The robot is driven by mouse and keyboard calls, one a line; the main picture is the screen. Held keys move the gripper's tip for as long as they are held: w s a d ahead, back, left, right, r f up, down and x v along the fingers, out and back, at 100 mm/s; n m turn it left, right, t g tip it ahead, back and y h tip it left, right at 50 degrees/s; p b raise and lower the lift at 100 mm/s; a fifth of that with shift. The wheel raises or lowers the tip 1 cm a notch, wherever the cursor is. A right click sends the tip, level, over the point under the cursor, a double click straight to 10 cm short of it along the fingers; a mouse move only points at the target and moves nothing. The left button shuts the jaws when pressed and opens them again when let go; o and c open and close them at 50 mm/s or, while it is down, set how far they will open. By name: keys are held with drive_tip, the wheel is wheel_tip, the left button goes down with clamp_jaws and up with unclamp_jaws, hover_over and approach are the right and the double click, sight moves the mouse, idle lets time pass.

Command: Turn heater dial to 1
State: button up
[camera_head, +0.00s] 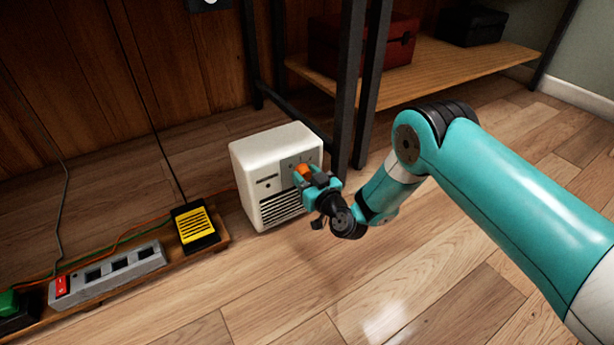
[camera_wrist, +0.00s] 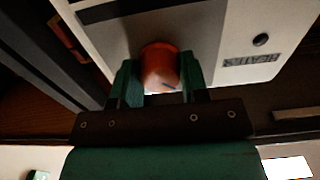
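The heater (camera_head: 262,170) is a white box with a dark slotted grille, standing on the floor against the dark metal frame. Its dial (camera_head: 303,171) is an orange-red knob on the upper front panel. In the wrist view the dial (camera_wrist: 160,66) sits between the two green fingers of my gripper (camera_wrist: 160,78) and fills the gap. The fingers appear to touch its two sides. In the head view my gripper (camera_head: 318,181) is at the heater's front. A short dark mark shows on the knob. The scale numbers and the dial's setting cannot be read.
A dark metal shelf leg (camera_head: 348,100) stands close beside the heater. A wooden shelf (camera_head: 440,78) behind holds a red box (camera_head: 398,45). A power strip (camera_head: 115,270) and a yellow-black device (camera_head: 194,226) lie to the left. Floor in front is clear.

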drive_tip(key=shift+c, duration=1.3)
drive_tip(key=m+p, duration=0.2)
drive_tip(key=m, duration=0.1)
drive_tip(key=shift+r+m, duration=0.1)
drive_tip(key=shift+m, duration=0.3)
drive_tip(key=m+p, duration=0.2)
drive_tip(key=m, duration=0.2)
drive_tip(key=shift+m, duration=0.4)
drive_tip(key=shift+w, duration=0.1)
drive_tip(key=o, duration=0.9)
drive_tip(key=shift+s+d, duration=0.1)
drive_tip(key=shift+s, duration=0.1)
